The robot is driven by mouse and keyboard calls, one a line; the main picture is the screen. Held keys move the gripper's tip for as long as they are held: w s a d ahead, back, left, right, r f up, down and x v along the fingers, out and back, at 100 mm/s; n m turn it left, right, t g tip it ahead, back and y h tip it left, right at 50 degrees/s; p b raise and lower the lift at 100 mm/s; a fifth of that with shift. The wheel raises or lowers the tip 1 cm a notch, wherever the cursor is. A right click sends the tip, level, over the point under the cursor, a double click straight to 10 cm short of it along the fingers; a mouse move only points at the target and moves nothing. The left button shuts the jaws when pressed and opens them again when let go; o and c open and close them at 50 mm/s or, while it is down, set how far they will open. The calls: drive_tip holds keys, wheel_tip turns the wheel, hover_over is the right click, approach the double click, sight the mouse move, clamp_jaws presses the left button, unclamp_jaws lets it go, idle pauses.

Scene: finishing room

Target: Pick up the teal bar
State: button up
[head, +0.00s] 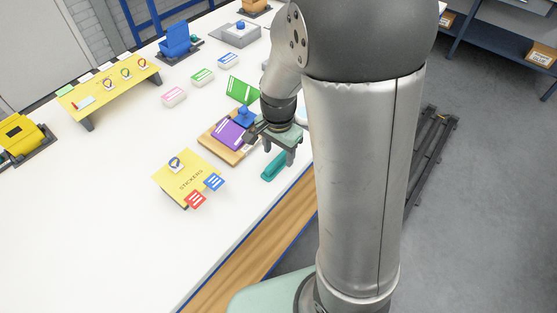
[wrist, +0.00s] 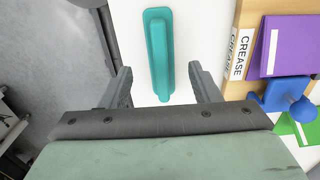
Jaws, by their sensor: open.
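The teal bar (wrist: 159,52) lies on the white table in the wrist view, long side running up the picture. It has a raised grip on a flat base. In the head view the teal bar (head: 274,167) lies near the table's front edge, just below my gripper. My gripper (head: 281,158) is open and empty, pointing down above the bar. In the wrist view the two fingers of my gripper (wrist: 160,78) stand apart on either side of the bar's near end, with gaps on both sides.
A wooden board marked CREASE (wrist: 240,52) with a purple card (head: 230,133) and a blue knob (wrist: 290,100) stands close beside the bar. A yellow STICKERS sheet (head: 187,178) lies farther left. The table edge (head: 270,220) is close to the bar; the front left tabletop is clear.

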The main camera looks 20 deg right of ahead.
sight(278, 158)
wheel_tip(278, 158, down, 3)
drive_tip(key=shift+w+f, duration=0.1)
drive_tip(key=shift+f, duration=0.1)
drive_tip(key=shift+c, duration=0.3)
drive_tip(key=c, duration=1)
drive_tip(key=shift+c, duration=0.2)
drive_tip(key=shift+r, duration=0.1)
drive_tip(key=shift+w+r, duration=0.1)
drive_tip(key=shift+r, duration=0.45)
drive_tip(key=s+d+r+b, duration=0.2)
drive_tip(key=s+d+r, duration=0.6)
drive_tip(key=d+r, duration=0.3)
drive_tip(key=shift+s+d+r, duration=0.2)
drive_tip(key=shift+d+r, duration=0.05)
drive_tip(key=shift+r, duration=0.15)
